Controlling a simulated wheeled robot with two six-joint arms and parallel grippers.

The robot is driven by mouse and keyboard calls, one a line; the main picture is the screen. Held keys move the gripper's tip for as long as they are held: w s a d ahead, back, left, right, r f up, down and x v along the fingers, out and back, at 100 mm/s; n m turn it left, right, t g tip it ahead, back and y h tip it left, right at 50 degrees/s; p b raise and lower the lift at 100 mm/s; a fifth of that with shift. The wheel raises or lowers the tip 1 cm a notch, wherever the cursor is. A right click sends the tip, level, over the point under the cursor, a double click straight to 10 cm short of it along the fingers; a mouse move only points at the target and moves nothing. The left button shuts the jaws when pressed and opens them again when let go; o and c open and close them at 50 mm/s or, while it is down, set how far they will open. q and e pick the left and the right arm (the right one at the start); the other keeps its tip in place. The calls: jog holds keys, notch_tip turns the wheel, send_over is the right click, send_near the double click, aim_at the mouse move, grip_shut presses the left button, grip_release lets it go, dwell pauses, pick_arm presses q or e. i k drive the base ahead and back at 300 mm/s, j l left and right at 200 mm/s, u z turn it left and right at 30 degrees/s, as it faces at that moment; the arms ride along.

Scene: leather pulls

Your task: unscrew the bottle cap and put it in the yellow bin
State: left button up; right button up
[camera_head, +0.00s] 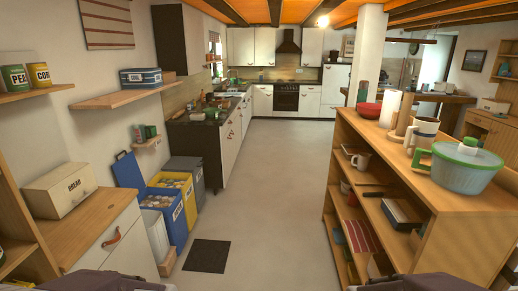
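The yellow bin (190,207) stands on the floor at the left, between a blue bin and a dark grey bin. It is open at the top, has a white label and holds a pile of light-coloured contents. I cannot pick out the bottle or its cap with certainty; small items on the far-left counter and the right-hand shelf are too small to tell. Only parts of my own arms show along the bottom edge, at left and right. Neither gripper's fingers are in view.
The blue bin (178,232) has its lid raised. A dark mat (207,256) lies on the floor. A bread box (60,190) sits at left. The middle floor (268,190) is clear.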

aim_at(214, 109)
jog(key=i+j, duration=0.1)
jog(key=i, duration=2.35)
jog(key=i+u, duration=0.15)
jog(key=i, duration=0.4)
jog(key=i+u, duration=0.15)
jog(key=i, duration=0.35)
jog(key=i+u, duration=0.15)
jog(key=i, duration=0.4)
jog(key=i+l+u, duration=0.2)
jog(key=i, duration=0.3)
jog(key=i+l+u, duration=0.15)
jog(key=i, duration=0.35)
jog(key=i+l+u, duration=0.15)
jog(key=i, duration=0.35)
jog(key=l, duration=0.1)
